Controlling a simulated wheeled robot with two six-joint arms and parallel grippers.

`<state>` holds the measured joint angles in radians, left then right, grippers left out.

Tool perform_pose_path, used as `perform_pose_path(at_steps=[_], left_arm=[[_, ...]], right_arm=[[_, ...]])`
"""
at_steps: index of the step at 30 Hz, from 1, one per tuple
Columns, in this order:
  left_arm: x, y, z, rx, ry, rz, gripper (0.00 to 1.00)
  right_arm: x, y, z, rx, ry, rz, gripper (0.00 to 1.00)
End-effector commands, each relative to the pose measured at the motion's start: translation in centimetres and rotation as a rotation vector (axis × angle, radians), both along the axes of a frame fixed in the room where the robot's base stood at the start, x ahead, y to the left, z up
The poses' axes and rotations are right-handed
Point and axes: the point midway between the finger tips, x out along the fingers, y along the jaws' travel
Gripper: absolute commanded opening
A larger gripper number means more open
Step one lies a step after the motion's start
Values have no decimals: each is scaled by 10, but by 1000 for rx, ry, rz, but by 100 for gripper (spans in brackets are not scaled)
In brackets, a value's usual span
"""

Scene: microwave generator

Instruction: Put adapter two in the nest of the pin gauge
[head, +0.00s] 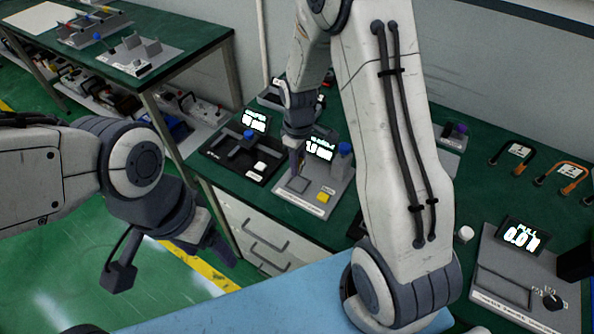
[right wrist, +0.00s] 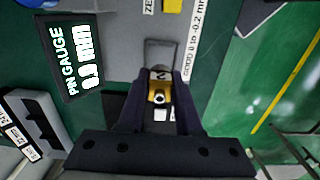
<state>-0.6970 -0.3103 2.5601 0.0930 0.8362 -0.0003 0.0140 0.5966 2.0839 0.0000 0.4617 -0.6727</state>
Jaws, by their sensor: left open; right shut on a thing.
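The pin gauge (head: 283,203) is a grey plate with a lit display (head: 320,149) and a yellow button (head: 325,197). Its display also shows in the right wrist view (right wrist: 77,62). The nest (right wrist: 160,46) looks like a small rectangular frame on the plate. My left gripper (head: 222,250) is open and empty over the floor.
A dark gauge with a white button (head: 261,167) stands left of the pin gauge. A blue-topped post (head: 344,150) stands at the plate's right. Another gauge (head: 520,238) is at the far right. My right arm hides the bench middle.

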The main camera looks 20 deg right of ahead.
Motion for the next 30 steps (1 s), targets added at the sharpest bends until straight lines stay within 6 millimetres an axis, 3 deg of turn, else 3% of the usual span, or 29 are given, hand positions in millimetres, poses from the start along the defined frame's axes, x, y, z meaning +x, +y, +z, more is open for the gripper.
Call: perform_pose_path(at_steps=[9,30], left_arm=[[0,0,7,0,0,0,74],[0,0,-2,0,0,0,74]], right_arm=[[0,1,-40,0,2,2,0],[1,3,-56,0,0,4,0]])
